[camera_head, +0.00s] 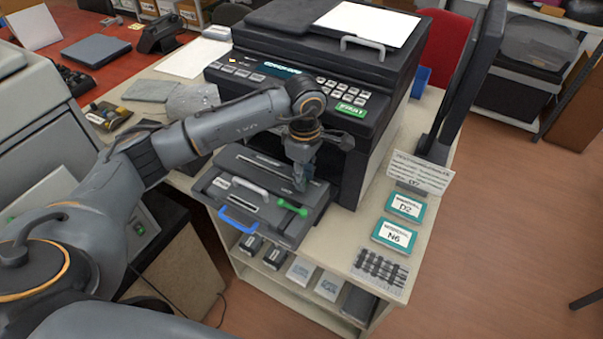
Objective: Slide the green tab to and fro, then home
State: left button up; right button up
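The green tab (293,207) is a small bright green bar with a knob at its end. It lies on the top of a dark grey unit (262,223) that sticks out from the front of the printer (345,113). A blue handle (238,220) and a pale grip bar (250,187) are on the same unit, left of the tab. My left arm reaches across from the left. My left gripper (301,183) points down just behind the green tab's upper end. Its fingers are small and dark here, so their opening and any contact are unclear. My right gripper is not in view.
The printer's dark body rises right behind my gripper. Two teal-edged cards marked D2 (405,207) and N6 (394,236), a printed sign (420,174) and a dark ribbed pad (380,270) occupy the right of the counter. Several boxes stand on the shelf below.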

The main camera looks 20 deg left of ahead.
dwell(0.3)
pick_arm(q)
notch_tip(320, 180, up, 12)
dwell(0.4)
jog(key=shift+d, duration=0.1)
dwell(0.4)
